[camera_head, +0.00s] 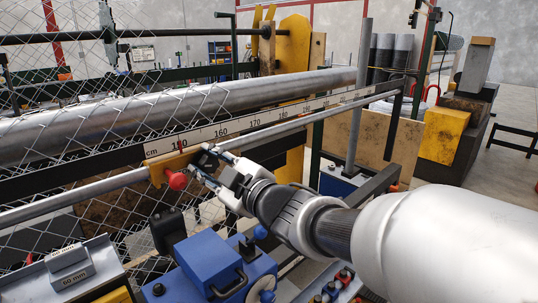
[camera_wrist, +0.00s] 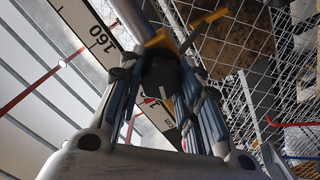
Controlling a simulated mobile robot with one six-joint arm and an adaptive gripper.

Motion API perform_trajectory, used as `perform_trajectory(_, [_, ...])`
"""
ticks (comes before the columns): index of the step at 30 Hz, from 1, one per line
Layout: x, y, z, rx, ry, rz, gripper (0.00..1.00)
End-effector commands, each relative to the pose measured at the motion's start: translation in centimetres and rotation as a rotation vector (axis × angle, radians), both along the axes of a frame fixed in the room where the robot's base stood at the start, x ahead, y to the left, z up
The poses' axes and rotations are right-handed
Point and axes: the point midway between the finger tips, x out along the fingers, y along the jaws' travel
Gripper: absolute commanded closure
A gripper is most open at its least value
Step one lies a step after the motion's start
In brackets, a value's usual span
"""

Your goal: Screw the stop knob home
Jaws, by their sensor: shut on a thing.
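The yellow stop (camera_head: 157,168) sits on the steel rod below the measuring scale (camera_head: 225,128), near the 150 mark. A red round knob (camera_head: 178,181) sticks out at its front, left of my gripper (camera_head: 205,164). My gripper reaches in from the right, its tips at the stop's right end. In the wrist view, the fingers of my gripper (camera_wrist: 156,70) close around a dark piece (camera_wrist: 160,74) just below the yellow stop (camera_wrist: 200,28). The fingers hide much of the piece, and I cannot tell how deep it sits. The red knob is not clear there.
Chain-link mesh (camera_head: 100,110) hangs at the left, close to the rod. A thick steel roller (camera_head: 120,120) runs behind the scale. A blue machine unit (camera_head: 208,262) stands below my gripper. A grey block marked 60 mm (camera_head: 70,267) lies at the lower left.

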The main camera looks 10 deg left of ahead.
Motion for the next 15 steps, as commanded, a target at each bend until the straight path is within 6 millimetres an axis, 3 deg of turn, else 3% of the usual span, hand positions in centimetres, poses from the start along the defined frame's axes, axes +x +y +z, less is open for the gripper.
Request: perform_trajectory(15, [0.06, -0.05, 0.15, 0.302, 0.357, -0.001, 0.92])
